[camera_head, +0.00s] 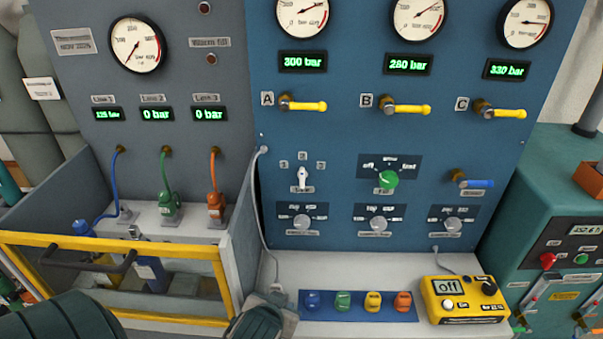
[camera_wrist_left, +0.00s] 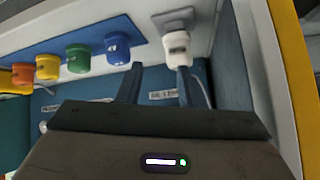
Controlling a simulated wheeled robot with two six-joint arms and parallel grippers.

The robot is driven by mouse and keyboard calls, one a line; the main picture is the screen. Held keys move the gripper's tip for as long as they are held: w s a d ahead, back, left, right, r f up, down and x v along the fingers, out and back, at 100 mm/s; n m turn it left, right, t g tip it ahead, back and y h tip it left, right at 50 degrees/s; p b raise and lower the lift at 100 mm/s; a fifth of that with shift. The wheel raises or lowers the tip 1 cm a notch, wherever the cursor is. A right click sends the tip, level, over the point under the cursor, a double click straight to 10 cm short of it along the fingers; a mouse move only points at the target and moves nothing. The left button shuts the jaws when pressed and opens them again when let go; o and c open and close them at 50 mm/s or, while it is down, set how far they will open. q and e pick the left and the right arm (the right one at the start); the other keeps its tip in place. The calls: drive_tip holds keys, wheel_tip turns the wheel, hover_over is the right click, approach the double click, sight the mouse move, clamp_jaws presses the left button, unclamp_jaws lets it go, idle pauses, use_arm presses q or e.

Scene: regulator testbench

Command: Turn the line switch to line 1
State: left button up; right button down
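The line switch (camera_head: 302,178) is a small white knob on the blue panel, below the marks 1, 2 and 3 in the head view. Its narrow end points up, toward the middle mark 2. My left gripper (camera_wrist_left: 160,72) is open in the left wrist view, with two dark fingers apart and nothing held between them. A dark part at the bottom centre of the head view seems to be mine, low in front of the panel and well below the switch. My right gripper is not in view.
A white capped piece (camera_wrist_left: 177,45) with a cable stands close beyond the left fingers. Coloured caps sit on a blue mat (camera_head: 330,297). A yellow-framed enclosure (camera_head: 215,250) stands at left. A yellow meter (camera_head: 463,299) is at right. The panel carries other knobs and yellow levers.

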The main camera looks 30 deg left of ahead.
use_arm(q)
drive_tip(key=w+r+n+t+y, duration=0.2)
drive_tip(key=w+r+t, duration=0.1)
drive_tip(key=w+r, duration=0.5)
drive_tip(key=n+t+y+p, duration=0.1)
drive_tip(key=n+t+y, duration=0.1)
drive_tip(key=t+y, duration=0.2)
approach(302, 176)
drive_tip(key=p+x, duration=0.3)
drive_tip(key=x, duration=0.6)
drive_tip(key=shift+w+a, duration=0.1)
drive_tip(key=shift+c, duration=0.4)
clamp_jaws()
